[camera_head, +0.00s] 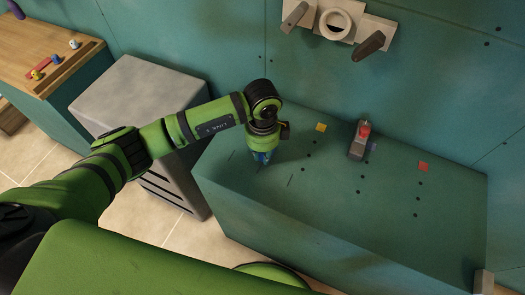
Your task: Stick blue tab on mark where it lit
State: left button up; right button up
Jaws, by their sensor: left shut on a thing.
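My left gripper (262,153) points down at the left part of the green board (390,235). It is shut on a small blue thing, mostly hidden by the fingers; I cannot tell for sure that it is the blue tab, or whether it touches the board. Thin dark line marks (290,181) lie on the board near the gripper. A grey device with a red top (364,130) stands near the board's back edge, partly over a blue patch (373,147). My right gripper is out of view.
A yellow square (321,127), a red square (423,167) and several dark dots lie on the board. A grey cabinet (130,85) stands left of it. A wooden counter (40,45) with small coloured items is farther left. Wall fittings (335,22) hang above.

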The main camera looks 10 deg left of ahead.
pick_arm(q)
jog(key=shift+f, duration=0.2)
dwell(0.4)
jog(key=o, duration=0.9)
jog(key=shift+r, duration=0.1)
notch_tip(320, 180, up, 12)
jog(key=shift+f, duration=0.1)
dwell(0.4)
